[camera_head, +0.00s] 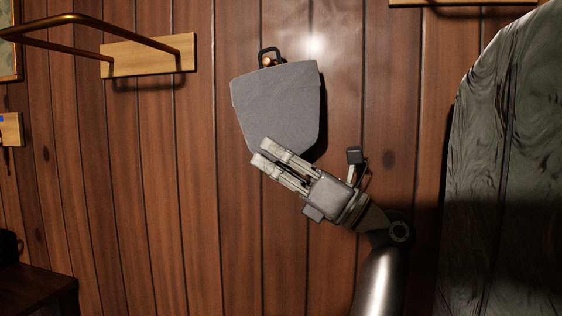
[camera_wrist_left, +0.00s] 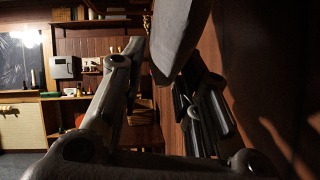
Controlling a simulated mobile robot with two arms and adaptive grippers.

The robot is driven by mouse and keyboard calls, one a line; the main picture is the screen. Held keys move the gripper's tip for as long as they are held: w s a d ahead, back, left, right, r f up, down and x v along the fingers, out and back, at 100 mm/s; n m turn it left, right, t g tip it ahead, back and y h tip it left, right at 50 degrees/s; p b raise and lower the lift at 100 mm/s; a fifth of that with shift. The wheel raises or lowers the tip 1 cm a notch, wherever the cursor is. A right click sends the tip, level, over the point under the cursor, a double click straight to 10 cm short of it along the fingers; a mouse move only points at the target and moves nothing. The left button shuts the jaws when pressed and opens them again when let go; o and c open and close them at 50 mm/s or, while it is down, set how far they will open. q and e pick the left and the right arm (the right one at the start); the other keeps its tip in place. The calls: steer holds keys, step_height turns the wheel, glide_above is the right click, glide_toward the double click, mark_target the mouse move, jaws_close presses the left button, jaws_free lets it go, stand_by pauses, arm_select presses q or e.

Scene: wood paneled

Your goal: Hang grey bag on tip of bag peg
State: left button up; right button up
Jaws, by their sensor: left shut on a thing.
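The grey bag (camera_head: 277,104) is flat-faced, with a dark handle loop on top (camera_head: 271,54). It is in front of the wood-paneled wall, slightly tilted, handle up. A small copper-coloured peg end (camera_head: 268,62) shows within the handle loop; I cannot tell whether the loop bears on it. My left gripper (camera_head: 261,150) is shut on the lower edge of the bag, coming from the lower right. In the left wrist view the grey bag (camera_wrist_left: 177,38) runs down between the fingers. My right gripper is not in view.
A bronze rail (camera_head: 95,24) on a wooden wall plate (camera_head: 148,57) juts out at upper left. A large dark marbled surface (camera_head: 510,160) stands at right. Dark furniture (camera_head: 36,290) is at lower left. The wall below and left of the bag is clear.

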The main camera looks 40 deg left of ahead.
arm_select(q)
steer(key=shift+w+a+f, duration=0.15)
steer(key=shift+w+f, duration=0.1)
steer(key=shift+w, duration=0.1)
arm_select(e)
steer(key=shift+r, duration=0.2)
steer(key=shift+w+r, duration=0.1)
arm_select(q)
steer(key=shift+w, duration=0.1)
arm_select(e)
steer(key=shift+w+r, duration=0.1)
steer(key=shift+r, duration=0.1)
arm_select(q)
steer(key=shift+a+f, duration=0.1)
steer(key=shift+f, duration=0.05)
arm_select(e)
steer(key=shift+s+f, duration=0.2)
arm_select(q)
steer(key=shift+w, duration=0.15)
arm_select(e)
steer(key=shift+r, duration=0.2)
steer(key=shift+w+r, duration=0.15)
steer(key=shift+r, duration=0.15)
arm_select(q)
steer(key=shift+f, duration=0.15)
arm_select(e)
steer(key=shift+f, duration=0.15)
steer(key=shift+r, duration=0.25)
